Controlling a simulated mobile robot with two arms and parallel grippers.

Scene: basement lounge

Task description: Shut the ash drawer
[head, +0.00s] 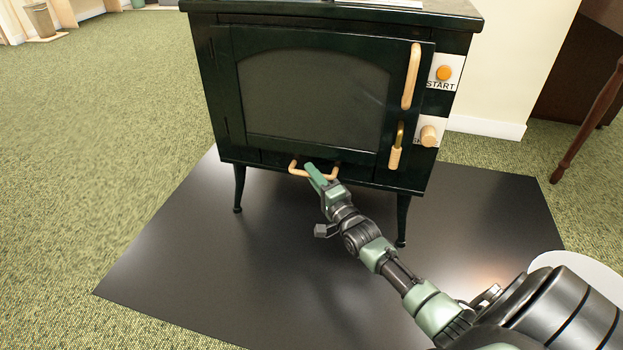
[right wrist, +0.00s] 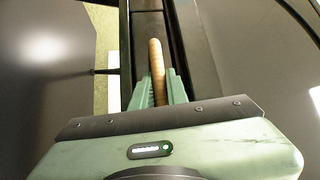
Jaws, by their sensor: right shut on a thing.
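The ash drawer (head: 270,159) is low on the front of the dark green stove, below the glass door. Its wooden handle (head: 297,169) is a pale bar sticking out at the front. My right gripper (head: 314,173) is at the right part of this handle. In the right wrist view the handle (right wrist: 157,68) runs between the two green fingers (right wrist: 160,88), which are shut on it. How far the drawer stands out is hard to tell. My left gripper is not in view.
The stove (head: 210,100) stands on legs on a dark floor plate (head: 220,260). Its door has a wooden handle (head: 411,77) and a latch (head: 396,150). A START button (head: 443,73) and a knob (head: 429,135) are at right. A table leg (head: 590,120) stands far right.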

